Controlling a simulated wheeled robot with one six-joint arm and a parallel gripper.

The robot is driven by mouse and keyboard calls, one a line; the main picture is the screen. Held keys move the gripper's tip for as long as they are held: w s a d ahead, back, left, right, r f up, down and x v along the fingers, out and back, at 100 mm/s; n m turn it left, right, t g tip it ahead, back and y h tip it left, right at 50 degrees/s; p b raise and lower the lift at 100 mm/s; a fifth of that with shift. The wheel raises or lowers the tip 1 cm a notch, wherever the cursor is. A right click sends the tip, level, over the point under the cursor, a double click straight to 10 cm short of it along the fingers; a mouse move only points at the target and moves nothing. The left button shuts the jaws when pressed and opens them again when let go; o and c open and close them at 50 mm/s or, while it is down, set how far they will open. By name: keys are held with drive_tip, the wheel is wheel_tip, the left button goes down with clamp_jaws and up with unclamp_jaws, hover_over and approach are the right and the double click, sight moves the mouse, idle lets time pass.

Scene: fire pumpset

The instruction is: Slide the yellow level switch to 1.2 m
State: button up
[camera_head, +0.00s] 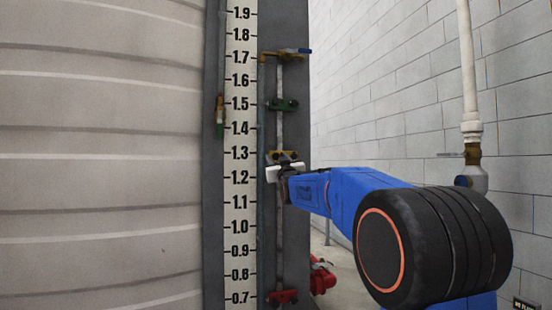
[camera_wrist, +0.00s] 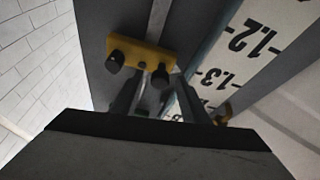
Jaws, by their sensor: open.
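The numbered scale (camera_head: 240,140) runs just left of the rod. A green switch (camera_head: 284,104) is above on the rod, and a red one (camera_head: 282,297) is low. A white pipe (camera_head: 468,70) stands at right.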

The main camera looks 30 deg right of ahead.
drive_tip(key=shift+x, duration=1.05)
drive_tip(key=shift+c, duration=0.6)
clamp_jaws()
wheel_tip(320, 180, down, 9)
drive_tip(key=shift+r, duration=0.2)
drive_tip(key=shift+o, duration=0.6)
unclamp_jaws()
drive_tip(key=shift+s, duration=0.1)
